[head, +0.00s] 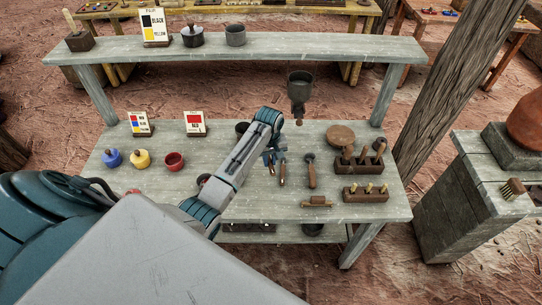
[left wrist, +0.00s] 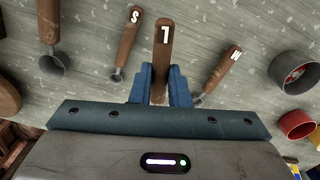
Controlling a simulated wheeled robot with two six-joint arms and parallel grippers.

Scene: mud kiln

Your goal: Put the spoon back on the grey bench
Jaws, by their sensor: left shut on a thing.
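My left gripper (head: 270,157) is over the middle of the grey bench (head: 240,205). In the left wrist view its two blue fingers (left wrist: 160,88) are shut on the brown wooden handle of a spoon (left wrist: 162,45) marked L. The spoon's bowl is hidden behind the gripper. I cannot tell whether the spoon touches the bench. A smaller spoon marked S (left wrist: 128,45) lies beside it; it also shows in the head view (head: 282,172). Another spoon (left wrist: 222,68), its letter perhaps M, lies on the other side. My right gripper is in neither view.
A ladle (head: 311,172), a round wooden disc (head: 340,136) and wooden tool blocks (head: 365,194) occupy the bench's right side. Blue, yellow and red pots (head: 174,161) stand at left. A dark funnel-like vessel (head: 300,86) is near the raised shelf (head: 330,47). The front middle is bare.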

